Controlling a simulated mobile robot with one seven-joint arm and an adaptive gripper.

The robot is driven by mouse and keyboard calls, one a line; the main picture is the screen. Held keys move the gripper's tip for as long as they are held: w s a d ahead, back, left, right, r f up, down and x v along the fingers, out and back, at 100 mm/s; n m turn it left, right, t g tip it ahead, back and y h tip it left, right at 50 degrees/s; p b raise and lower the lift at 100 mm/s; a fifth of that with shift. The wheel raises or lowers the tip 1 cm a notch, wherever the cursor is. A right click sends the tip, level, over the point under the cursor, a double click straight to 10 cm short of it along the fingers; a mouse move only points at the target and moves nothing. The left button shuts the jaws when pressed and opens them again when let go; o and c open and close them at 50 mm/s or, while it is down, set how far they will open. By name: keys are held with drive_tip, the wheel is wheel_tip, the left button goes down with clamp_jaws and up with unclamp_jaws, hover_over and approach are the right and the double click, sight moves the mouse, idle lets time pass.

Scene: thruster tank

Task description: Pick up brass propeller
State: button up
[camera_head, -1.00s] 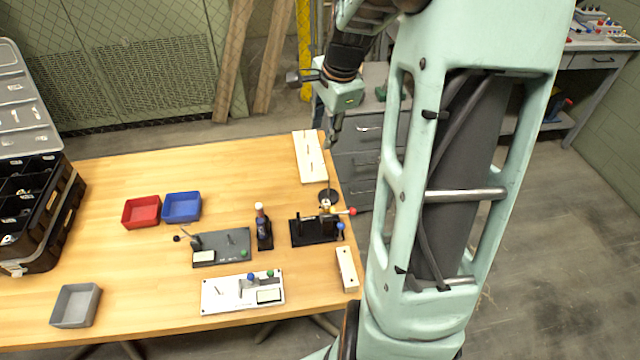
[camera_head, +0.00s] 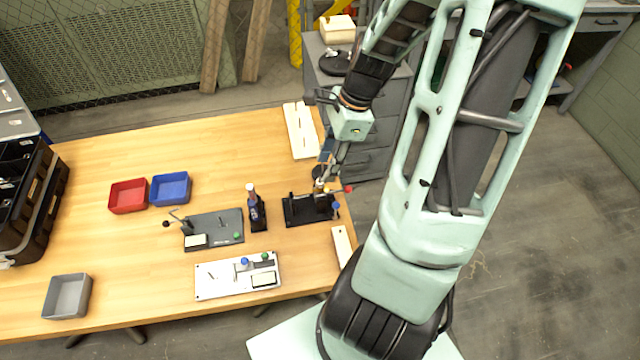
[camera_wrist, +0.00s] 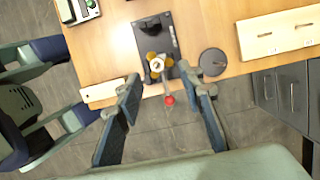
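The brass propeller (camera_wrist: 153,58) shows in the wrist view as brass lobes around a pale hub, at the black fixture (camera_wrist: 148,32) near the table edge. A lever with a red knob (camera_wrist: 169,100) extends from beside it. My gripper (camera_wrist: 160,80) is open and empty, with its two fingers spread on either side of the propeller's line of sight. In the head view my gripper (camera_head: 328,164) hangs just above and behind the black fixture (camera_head: 300,212). There the propeller is small and partly hidden by the gripper. I cannot tell the exact height gap.
A dark round disc (camera_wrist: 213,62) lies right of the fixture in the wrist view. A pale board (camera_head: 301,130) lies behind it. Red (camera_head: 128,196) and blue (camera_head: 170,188) bins are farther left.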

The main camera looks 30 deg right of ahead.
sight(321, 178)
drive_tip(key=shift+x, duration=2.65)
drive_tip(key=shift+s+a, duration=0.15)
drive_tip(key=shift+s, duration=0.05)
drive_tip(key=shift+c, duration=0.4)
clamp_jaws()
